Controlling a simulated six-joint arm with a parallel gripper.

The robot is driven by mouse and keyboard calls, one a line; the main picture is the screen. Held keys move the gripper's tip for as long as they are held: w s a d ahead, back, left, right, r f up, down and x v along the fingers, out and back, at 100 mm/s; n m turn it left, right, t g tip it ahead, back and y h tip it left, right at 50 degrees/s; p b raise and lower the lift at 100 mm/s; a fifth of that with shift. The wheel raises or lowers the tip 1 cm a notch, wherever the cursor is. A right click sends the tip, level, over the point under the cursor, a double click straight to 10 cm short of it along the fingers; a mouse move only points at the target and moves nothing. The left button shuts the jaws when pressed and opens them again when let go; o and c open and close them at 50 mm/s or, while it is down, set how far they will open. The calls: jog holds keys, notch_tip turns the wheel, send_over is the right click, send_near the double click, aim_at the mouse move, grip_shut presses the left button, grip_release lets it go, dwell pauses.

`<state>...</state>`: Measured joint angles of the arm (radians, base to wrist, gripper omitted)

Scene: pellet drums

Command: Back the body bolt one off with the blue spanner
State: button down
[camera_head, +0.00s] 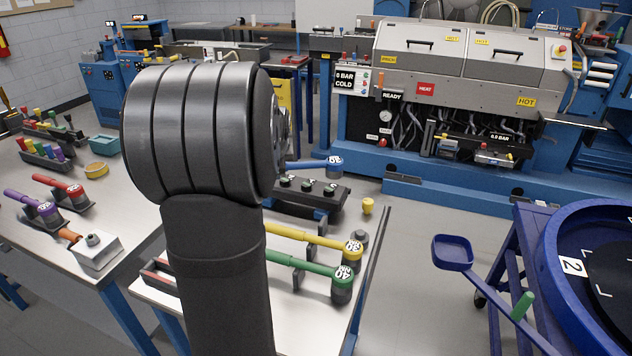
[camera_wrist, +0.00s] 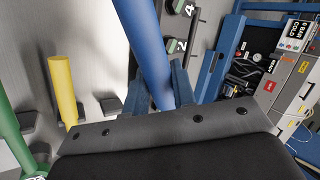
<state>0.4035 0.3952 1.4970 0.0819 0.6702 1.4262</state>
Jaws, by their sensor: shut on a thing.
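The blue spanner (camera_head: 310,163) shows in the head view, sticking out to the right from behind my arm, its numbered round head at the right end. In the wrist view its blue handle (camera_wrist: 146,45) runs between the two fingers of my gripper (camera_wrist: 158,82), which is shut on it. My arm hides the gripper in the head view. A dark block (camera_head: 312,192) with several green-topped bolts lies just below the spanner in the head view. Numbered labels 4 and 2 show beside the handle in the wrist view. I cannot tell which bolt is one, or whether the spanner touches anything.
A yellow spanner (camera_head: 300,236) and a green spanner (camera_head: 305,264) lie on the bench (camera_head: 290,325) nearer me. A blue drum (camera_head: 558,250) stands right; the machine (camera_head: 455,65) is behind.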

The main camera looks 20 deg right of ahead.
jog(key=w+a+n+y, duration=0.1)
jog(key=w+a+n, duration=0.1)
jog(key=w+a, duration=0.3)
jog(key=shift+a+r+t, duration=0.25)
jog(key=shift+a+t, duration=0.05)
jog(key=shift+f, duration=0.1)
jog(key=shift+f, duration=3)
jog(key=shift+f, duration=0.95)
jog(key=shift+s, duration=0.2)
